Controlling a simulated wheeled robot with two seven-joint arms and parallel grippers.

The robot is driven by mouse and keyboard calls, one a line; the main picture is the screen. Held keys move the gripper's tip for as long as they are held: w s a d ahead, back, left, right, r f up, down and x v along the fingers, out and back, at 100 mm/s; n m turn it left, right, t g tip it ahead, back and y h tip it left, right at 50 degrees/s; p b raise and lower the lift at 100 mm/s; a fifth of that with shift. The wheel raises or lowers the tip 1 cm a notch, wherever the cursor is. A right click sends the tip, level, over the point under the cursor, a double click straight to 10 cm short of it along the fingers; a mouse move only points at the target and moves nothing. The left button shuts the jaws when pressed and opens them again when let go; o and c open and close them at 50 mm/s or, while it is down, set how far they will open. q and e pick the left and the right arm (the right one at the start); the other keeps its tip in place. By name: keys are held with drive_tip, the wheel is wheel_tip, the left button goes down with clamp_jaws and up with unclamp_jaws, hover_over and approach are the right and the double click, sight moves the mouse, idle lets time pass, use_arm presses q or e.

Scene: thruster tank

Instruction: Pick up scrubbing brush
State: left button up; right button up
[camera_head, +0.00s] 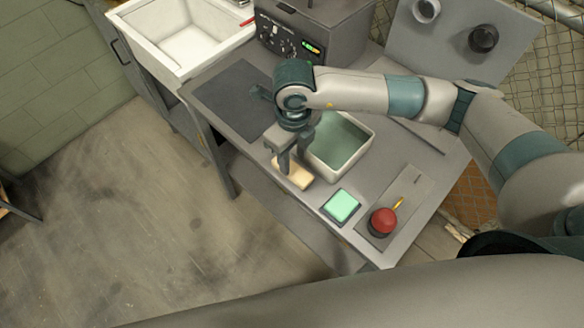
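The scrubbing brush appears to be the pale tan block (296,178) at the front edge of the grey bench, just left of the open bin. My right gripper (292,160) points down over it, with its fingers a little apart at the block. The fingers hide part of the block's top. I cannot tell whether they are closed on it or only around it, or whether it is resting on the bench. My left gripper is not in view.
The white-rimmed bin (346,172) with a greenish inside stands right beside the gripper. A green pad (341,206) and a red button (383,221) are nearer. A dark mat (233,98), a control box (305,35) and a white sink (185,38) lie beyond.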

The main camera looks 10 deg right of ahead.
sight(292, 168)
wheel_tip(292, 168, down, 3)
drive_tip(key=shift+a+r+p, duration=0.1)
drive_tip(key=shift+p, duration=0.75)
drive_tip(key=shift+f, duration=0.55)
drive_tip(key=shift+w, duration=0.1)
drive_tip(key=c, duration=0.7)
